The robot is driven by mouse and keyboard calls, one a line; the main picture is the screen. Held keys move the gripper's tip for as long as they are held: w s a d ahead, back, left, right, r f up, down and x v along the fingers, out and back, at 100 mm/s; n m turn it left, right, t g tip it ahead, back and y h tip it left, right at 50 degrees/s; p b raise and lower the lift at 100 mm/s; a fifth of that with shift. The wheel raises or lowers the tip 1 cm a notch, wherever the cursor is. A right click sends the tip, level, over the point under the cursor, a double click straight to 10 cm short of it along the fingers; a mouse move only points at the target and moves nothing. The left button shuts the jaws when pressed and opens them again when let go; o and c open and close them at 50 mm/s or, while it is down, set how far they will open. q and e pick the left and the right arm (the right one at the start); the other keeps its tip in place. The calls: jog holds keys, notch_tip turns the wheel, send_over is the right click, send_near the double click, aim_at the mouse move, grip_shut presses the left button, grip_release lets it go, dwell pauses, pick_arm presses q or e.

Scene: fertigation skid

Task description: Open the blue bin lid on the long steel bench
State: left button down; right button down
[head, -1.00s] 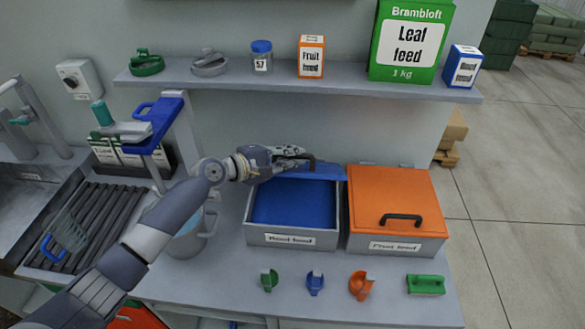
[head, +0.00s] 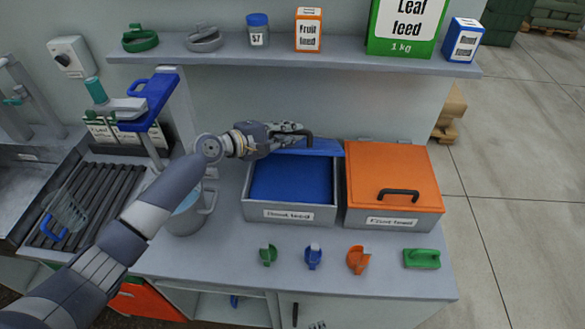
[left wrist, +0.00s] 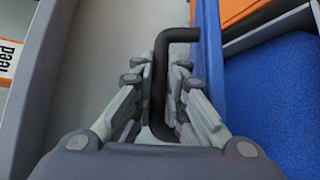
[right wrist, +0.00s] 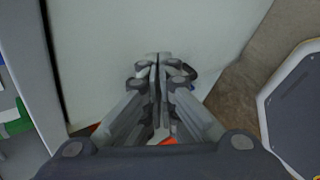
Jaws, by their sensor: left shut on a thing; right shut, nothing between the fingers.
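The blue lid (head: 318,149) stands up at the back edge of the grey bin (head: 248,207), seen nearly edge-on. The bin is uncovered and blue contents (head: 292,180) show inside. My left gripper (head: 298,133) is behind the bin's back edge, shut on the lid's black handle (left wrist: 158,75). In the left wrist view the blue lid (left wrist: 209,60) runs just right of the fingers. My right gripper (right wrist: 158,62) is shut and empty, away from the bin, in front of a pale surface.
An orange-lidded bin (head: 392,170) stands closed to the right. Green, blue and orange scoops and a green-handled brush (head: 422,259) lie along the bench front. A shelf (head: 270,62) with a jar and packets runs above. A grey jug (head: 187,215) stands left of the bin.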

pick_arm(q)
jog(key=shift+f, duration=0.2)
pick_arm(e)
jog(key=w+a+r+n+t+y, duration=0.25)
jog(key=a+r+n, duration=0.25)
jog(key=a+r, duration=0.6)
jog(key=w+a+r+n+t+y, duration=0.1)
jog(key=a+r+n+t+y, duration=0.5)
jog(key=r, duration=0.8)
pick_arm(q)
jog(key=shift+a+r, duration=0.1)
jog(key=shift+r, duration=0.1)
pick_arm(e)
jog(key=w+d+r+h, duration=0.2)
jog(key=w+r+h, duration=0.1)
jog(key=w, duration=0.5)
jog(key=w+d+r+n+t+h, duration=0.1)
jog(key=w+r+h, duration=0.3)
jog(key=w, duration=0.5)
jog(key=w+d+r+n+t+h, duration=0.1)
jog(key=w+d+r+h, duration=0.2)
jog(key=w, duration=0.6)
jog(key=shift+w+d+r+h, duration=0.25)
jog(key=shift+d+r+h, duration=0.1)
jog(key=shift+d+r, duration=0.15)
